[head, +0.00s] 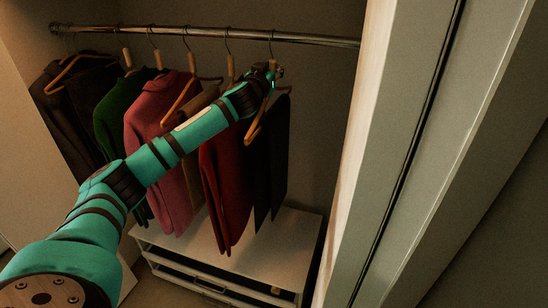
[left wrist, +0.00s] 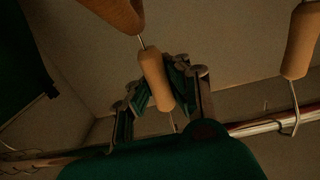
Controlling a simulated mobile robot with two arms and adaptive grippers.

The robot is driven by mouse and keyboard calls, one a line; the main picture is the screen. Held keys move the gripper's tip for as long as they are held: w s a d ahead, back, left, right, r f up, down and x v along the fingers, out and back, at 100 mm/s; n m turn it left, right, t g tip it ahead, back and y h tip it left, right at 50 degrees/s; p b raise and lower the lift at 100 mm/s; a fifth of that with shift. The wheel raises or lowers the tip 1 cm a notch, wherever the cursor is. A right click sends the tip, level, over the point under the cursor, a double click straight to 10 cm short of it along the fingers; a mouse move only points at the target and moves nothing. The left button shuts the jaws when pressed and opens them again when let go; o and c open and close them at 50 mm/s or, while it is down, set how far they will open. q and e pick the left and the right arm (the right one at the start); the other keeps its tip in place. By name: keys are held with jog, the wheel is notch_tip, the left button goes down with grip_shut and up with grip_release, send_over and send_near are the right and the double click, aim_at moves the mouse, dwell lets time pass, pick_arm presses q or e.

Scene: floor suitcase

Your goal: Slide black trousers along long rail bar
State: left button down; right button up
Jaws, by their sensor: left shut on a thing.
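The black trousers (head: 272,165) hang folded over a wooden hanger (head: 254,133) at the right end of the row of clothes in the head view. The hanger's hook is over the long metal rail bar (head: 320,41). My left gripper (head: 270,72) is at the top of this hanger, just under the rail. In the left wrist view, its fingers (left wrist: 157,92) are shut around a wooden hanger neck (left wrist: 153,80), and the rail (left wrist: 255,126) runs behind. The arm covers part of the neighbouring clothes. My right gripper is not in view.
To the left hang a red garment (head: 226,190), a pink jacket (head: 158,140), a green garment (head: 118,112) and dark jackets (head: 62,115). A white drawer unit (head: 290,240) stands below. A pale door frame (head: 385,130) bounds the right; bare rail lies right of the trousers.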

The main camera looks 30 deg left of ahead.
pick_arm(q)
jog(key=shift+w+f, duration=0.1)
jog(key=w+d+b, duration=0.1)
jog(key=w+d, duration=0.1)
jog(key=d, duration=0.9)
jog(key=shift+w+d+b, duration=0.3)
jog(key=shift+w+d, duration=0.05)
jog(key=shift+d, duration=0.05)
dwell(0.7)
jog(key=shift+w+d+b, duration=0.15)
jog(key=shift+w+d, duration=0.05)
jog(key=shift+d, duration=0.6)
jog(key=shift+w+d+b, duration=0.15)
jog(key=shift+d, duration=0.65)
jog(key=shift+w+d+b, duration=0.15)
jog(key=shift+w+d, duration=0.05)
jog(key=shift+d, duration=0.6)
